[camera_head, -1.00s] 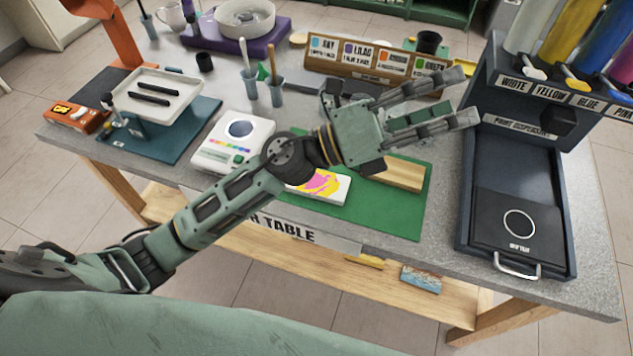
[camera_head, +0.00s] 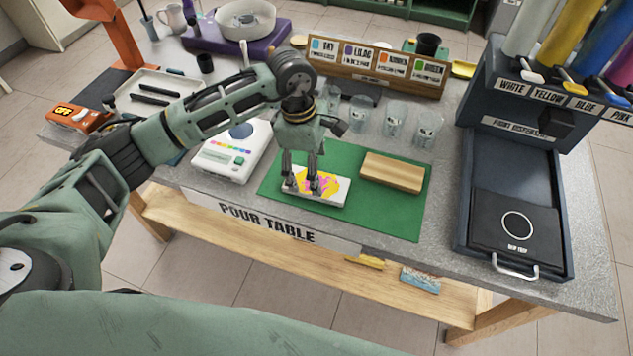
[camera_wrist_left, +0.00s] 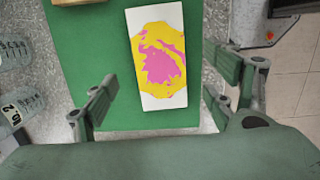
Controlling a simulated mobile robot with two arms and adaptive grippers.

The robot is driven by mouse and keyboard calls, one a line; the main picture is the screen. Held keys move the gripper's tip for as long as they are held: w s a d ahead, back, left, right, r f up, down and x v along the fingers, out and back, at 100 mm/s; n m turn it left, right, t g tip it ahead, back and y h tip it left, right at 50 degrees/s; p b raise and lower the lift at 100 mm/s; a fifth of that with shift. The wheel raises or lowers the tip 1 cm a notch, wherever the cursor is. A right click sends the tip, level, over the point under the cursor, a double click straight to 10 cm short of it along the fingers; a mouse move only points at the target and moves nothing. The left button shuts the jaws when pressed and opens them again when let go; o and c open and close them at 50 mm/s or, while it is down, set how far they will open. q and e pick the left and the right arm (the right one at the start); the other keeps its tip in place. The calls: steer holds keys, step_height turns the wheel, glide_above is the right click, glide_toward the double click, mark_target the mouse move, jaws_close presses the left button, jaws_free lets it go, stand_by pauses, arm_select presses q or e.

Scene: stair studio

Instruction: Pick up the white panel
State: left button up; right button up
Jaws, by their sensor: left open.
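The white panel (camera_head: 329,196) lies flat on the green mat (camera_head: 393,216), with a yellow and pink paint patch on its top. In the left wrist view the panel (camera_wrist_left: 175,99) stands out on the mat, ahead of and between the spread fingers. My left gripper (camera_head: 301,188) points down over the panel, and its fingers hide part of the panel's left half. It also shows in the left wrist view (camera_wrist_left: 165,105), open with nothing between the fingers. I cannot tell whether the fingertips touch the panel. My right gripper is not in view.
A wooden block (camera_head: 392,172) lies on the mat to the panel's right. A white scale (camera_head: 230,152) stands to the left. Several clear cups (camera_head: 396,119) stand behind the mat. The dark paint dispenser (camera_head: 514,215) is at the right.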

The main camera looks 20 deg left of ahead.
mark_target(335, 188)
arm_select(q)
steer(key=f, duration=0.1)
steer(key=f+p, duration=0.1)
steer(key=f, duration=0.1)
steer(key=shift+d+f, duration=0.3)
steer(key=shift+f, duration=0.45)
steer(key=c, duration=1.3)
